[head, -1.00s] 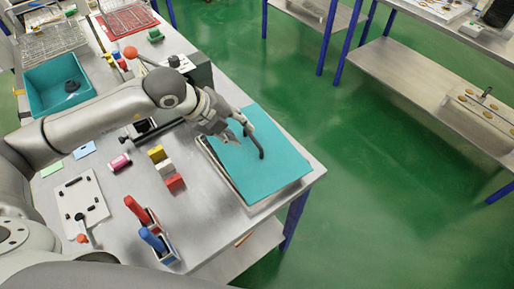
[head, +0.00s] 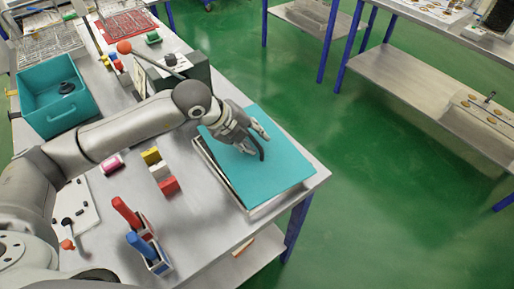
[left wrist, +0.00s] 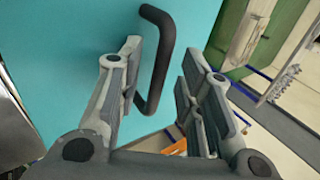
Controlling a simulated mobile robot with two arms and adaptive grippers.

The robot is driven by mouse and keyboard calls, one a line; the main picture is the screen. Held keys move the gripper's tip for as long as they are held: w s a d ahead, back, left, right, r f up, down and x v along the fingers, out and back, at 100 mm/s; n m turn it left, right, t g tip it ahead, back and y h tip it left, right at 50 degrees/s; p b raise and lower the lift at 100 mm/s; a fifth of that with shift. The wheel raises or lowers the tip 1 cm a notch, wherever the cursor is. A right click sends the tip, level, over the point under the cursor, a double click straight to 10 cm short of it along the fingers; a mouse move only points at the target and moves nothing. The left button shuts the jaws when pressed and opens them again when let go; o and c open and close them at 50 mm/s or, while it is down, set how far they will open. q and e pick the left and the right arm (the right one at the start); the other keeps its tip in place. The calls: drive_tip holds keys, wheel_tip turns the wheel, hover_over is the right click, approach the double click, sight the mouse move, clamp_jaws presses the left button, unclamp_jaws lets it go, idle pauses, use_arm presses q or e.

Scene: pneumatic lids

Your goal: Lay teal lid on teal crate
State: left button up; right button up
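The teal lid (head: 277,178) lies flat on a low pale support (head: 216,172) at the right end of the table. Its dark bar handle (head: 261,151) stands up near the middle of the lid. My left gripper (head: 256,140) is open just over the lid, at the handle. In the left wrist view the handle (left wrist: 163,50) shows between the spread fingers (left wrist: 163,65), nearer the left one, with no clear contact. The teal crate (head: 62,121) stands open at the far left with a dark object (head: 67,87) inside. My right gripper is not in view.
Yellow, white and red blocks (head: 169,186) stand left of the lid. Red- and blue-handled pieces in a holder (head: 158,262) are at the front. A dark box (head: 190,72) stands behind my left arm. Wire racks (head: 50,45) are at the back left.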

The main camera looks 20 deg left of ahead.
sight(252, 138)
use_arm(q)
clamp_jaws()
drive_tip(key=shift+r, duration=0.1)
drive_tip(key=shift+r+p, duration=0.65)
drive_tip(key=shift+r, duration=0.75)
